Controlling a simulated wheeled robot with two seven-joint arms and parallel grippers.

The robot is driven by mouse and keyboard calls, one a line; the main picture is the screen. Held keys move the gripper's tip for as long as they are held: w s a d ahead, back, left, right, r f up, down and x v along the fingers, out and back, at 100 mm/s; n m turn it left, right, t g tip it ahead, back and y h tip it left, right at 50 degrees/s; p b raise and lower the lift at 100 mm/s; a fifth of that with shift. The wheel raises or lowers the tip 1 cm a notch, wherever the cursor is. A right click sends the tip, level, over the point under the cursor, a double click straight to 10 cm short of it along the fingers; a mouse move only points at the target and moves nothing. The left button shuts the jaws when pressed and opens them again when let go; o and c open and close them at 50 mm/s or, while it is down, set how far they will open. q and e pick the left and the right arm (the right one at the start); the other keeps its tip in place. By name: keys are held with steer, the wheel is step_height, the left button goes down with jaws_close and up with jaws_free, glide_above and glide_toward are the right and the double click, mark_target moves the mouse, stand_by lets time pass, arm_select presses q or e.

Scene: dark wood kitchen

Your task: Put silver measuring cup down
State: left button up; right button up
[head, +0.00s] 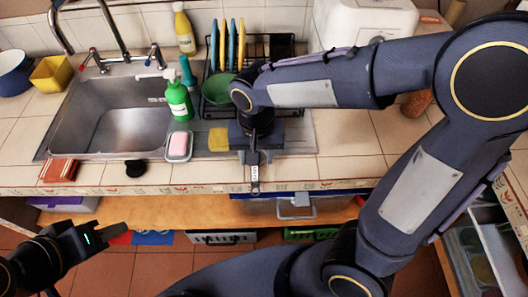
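A narrow grey strip with a pale label (255,178) sticks out toward the counter's front edge from beneath my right gripper (256,147). It looks like the handle of the silver measuring cup, but the cup's bowl is not visible. My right gripper is low over the counter in front of the dish rack, seen from above. Its fingertips are hidden, so I cannot tell whether it is shut on the handle or touching it. My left gripper (112,232) is at the lower left, in front of the counter and away from the strip. Its finger spacing is unclear.
A steel sink (120,115) lies left. A green soap bottle (179,100), a pink soap dish (179,146) and a yellow sponge (218,139) stand near my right gripper. Behind are a green bowl (217,90) and the rack (275,47). The counter's front right (345,170) is clear.

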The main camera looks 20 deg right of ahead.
mark_target(255, 174)
steer(key=shift+w+a+f, duration=0.1)
steer(key=shift+f, duration=0.6)
steer(key=f, duration=0.6)
steer(key=shift+s+a+f, duration=0.2)
steer(key=shift+s+f, duration=0.2)
jaws_close()
